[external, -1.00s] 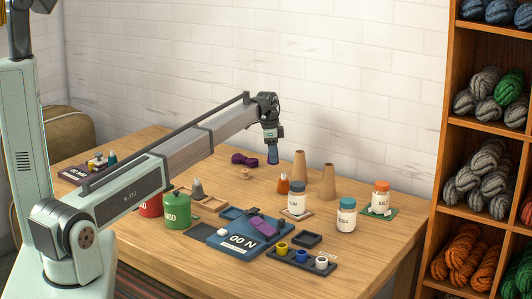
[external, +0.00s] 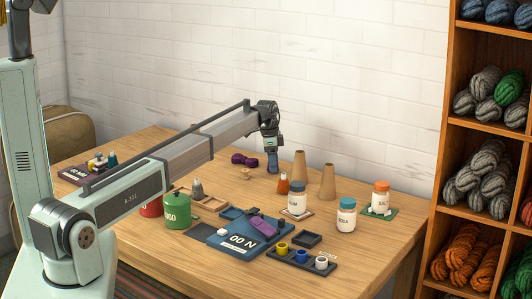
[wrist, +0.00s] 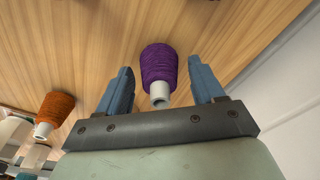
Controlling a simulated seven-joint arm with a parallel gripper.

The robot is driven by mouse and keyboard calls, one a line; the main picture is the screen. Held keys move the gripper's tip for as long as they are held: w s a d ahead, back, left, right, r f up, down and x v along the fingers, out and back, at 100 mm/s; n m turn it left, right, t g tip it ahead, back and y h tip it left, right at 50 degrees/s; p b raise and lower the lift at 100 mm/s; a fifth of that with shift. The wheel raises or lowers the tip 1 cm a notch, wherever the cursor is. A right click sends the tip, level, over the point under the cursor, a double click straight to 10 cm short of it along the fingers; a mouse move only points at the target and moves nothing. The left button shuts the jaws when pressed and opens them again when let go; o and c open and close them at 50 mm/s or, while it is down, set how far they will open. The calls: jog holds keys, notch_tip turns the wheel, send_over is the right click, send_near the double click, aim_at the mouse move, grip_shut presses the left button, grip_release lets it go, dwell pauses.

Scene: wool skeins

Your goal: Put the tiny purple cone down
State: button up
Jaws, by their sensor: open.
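The tiny purple cone (wrist: 159,68) shows in the wrist view between my two fingers, with its pale tube end towards the camera. My gripper (wrist: 162,84) is open, with a visible gap between each finger and the cone. In the external view my gripper (external: 273,164) points down, low over the back of the table, left of the tan cones. The cone cannot be made out there; my fingers seem to cover it. It appears to stand on the wood, though its base contact is hard to see.
An orange cone (wrist: 56,108) stands nearby, also in the external view (external: 283,183). Two bare tan cones (external: 328,182) stand to the right. A purple bundle (external: 243,159) lies to the left.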

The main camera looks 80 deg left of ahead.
notch_tip(320, 180, up, 12)
jog(key=s, duration=0.1)
jog(key=shift+s+a+r, duration=0.15)
jog(key=shift+s, duration=0.1)
dwell(0.4)
jog(key=shift+w, duration=0.1)
dwell(0.4)
